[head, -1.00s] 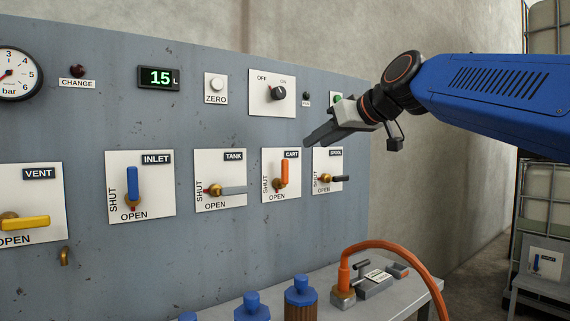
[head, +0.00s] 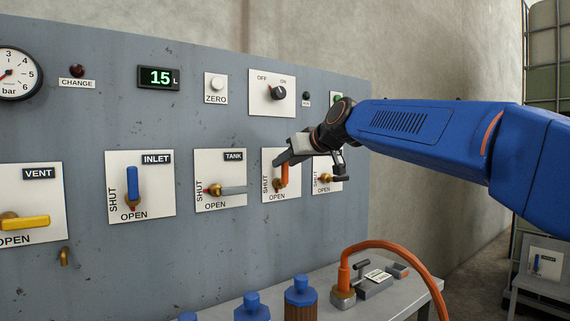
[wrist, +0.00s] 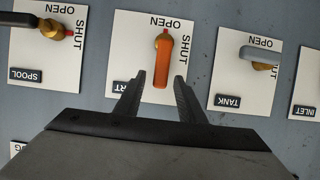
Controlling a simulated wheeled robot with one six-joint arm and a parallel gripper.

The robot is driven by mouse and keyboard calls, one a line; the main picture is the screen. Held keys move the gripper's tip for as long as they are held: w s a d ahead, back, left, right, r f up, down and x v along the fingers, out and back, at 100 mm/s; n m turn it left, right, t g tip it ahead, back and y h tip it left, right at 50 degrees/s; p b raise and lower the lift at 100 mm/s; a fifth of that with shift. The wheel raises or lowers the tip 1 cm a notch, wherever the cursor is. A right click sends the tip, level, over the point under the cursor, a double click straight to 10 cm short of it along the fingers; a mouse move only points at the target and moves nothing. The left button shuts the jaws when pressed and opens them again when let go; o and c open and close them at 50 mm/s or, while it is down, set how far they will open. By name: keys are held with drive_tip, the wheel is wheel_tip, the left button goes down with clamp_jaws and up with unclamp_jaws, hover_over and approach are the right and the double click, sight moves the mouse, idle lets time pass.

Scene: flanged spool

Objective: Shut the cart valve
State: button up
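The cart valve has an orange lever (head: 285,174) on a white plate under a CART label. The lever points straight up, with SHUT printed at its left and OPEN below. In the wrist view the orange lever (wrist: 161,65) hangs upside down, its free end between my two fingertips as seen there. My gripper (head: 280,160) is at the cart plate, over its upper part, and hides the CART label in the head view. In the wrist view my gripper (wrist: 157,79) is open, with a gap on each side of the lever. Whether the fingers reach the lever's depth is unclear.
The inlet valve's blue lever (head: 132,184) stands upright. Below is a bench with an orange hose (head: 388,247) and blue-capped bottles (head: 300,284).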

drive_tip(key=shift+x, duration=0.8)
clamp_jaws()
drive_tip(key=shift+d, duration=0.1)
drive_tip(key=shift+w+d+f+m+g+y, duration=0.2)
drive_tip(key=shift+w+d+f+m+y, duration=0.65)
drive_tip(key=shift+m, duration=1.4)
drive_tip(key=shift+w+d+f+m+g+y, duration=0.2)
drive_tip(key=shift+w+d+f+m+y, duration=0.55)
drive_tip(key=shift+f+m+y, duration=1.2)
drive_tip(key=shift+w+d+f+m+g+y, duration=0.3)
drive_tip(key=shift+d+f+m+y, duration=0.55)
drive_tip(key=shift+m, duration=1.75)
drive_tip(key=shift+w+d+r, duration=0.1)
drive_tip(key=shift+d, duration=0.1)
